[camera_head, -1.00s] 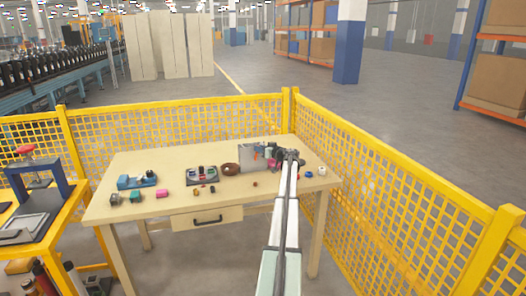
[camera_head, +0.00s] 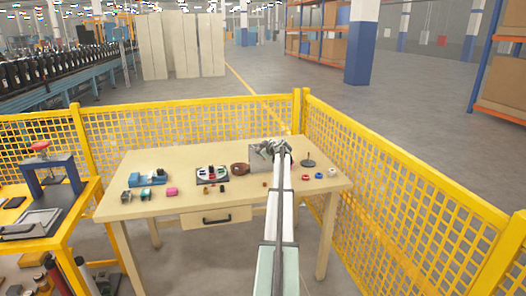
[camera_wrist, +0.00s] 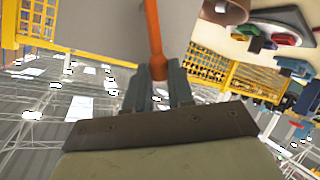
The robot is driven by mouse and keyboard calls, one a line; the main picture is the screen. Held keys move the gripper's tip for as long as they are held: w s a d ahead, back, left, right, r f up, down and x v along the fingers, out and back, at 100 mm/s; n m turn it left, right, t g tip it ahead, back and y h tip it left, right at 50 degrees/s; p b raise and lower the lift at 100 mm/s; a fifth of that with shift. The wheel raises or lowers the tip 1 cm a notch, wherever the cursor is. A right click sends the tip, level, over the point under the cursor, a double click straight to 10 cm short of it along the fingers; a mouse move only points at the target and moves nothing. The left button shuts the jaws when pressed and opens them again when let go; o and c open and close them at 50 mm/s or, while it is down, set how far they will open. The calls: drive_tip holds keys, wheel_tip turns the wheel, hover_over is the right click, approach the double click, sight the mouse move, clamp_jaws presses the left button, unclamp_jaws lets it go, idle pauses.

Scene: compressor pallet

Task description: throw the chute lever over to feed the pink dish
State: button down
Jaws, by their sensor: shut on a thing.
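My gripper (camera_head: 275,147) is at the back right of the table, over the grey panel (camera_head: 256,157). In the wrist view its two blue-grey fingers (camera_wrist: 160,80) are shut on an orange lever (camera_wrist: 152,30). The lever runs up the picture in front of the grey panel (camera_wrist: 105,20). In the head view my arm and gripper hide the lever and part of the panel. I cannot make out a pink dish or the chute's outlets in either view.
A brown bowl (camera_head: 240,169) and a tray of coloured pieces (camera_head: 211,181) stand left of the panel. A dark stand (camera_head: 308,161), a red ring (camera_head: 319,176) and a blue-white ring (camera_head: 333,172) lie right. A pink block (camera_head: 171,191) sits at the left front. Yellow fencing surrounds the table's back and right.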

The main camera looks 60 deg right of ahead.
idle(0.5)
drive_tip(key=c, duration=1.3)
unclamp_jaws()
drive_tip(key=shift+o, duration=0.2)
drive_tip(key=v, duration=1.4)
drive_tip(key=shift+w+a, duration=0.1)
drive_tip(key=shift+w, duration=0.05)
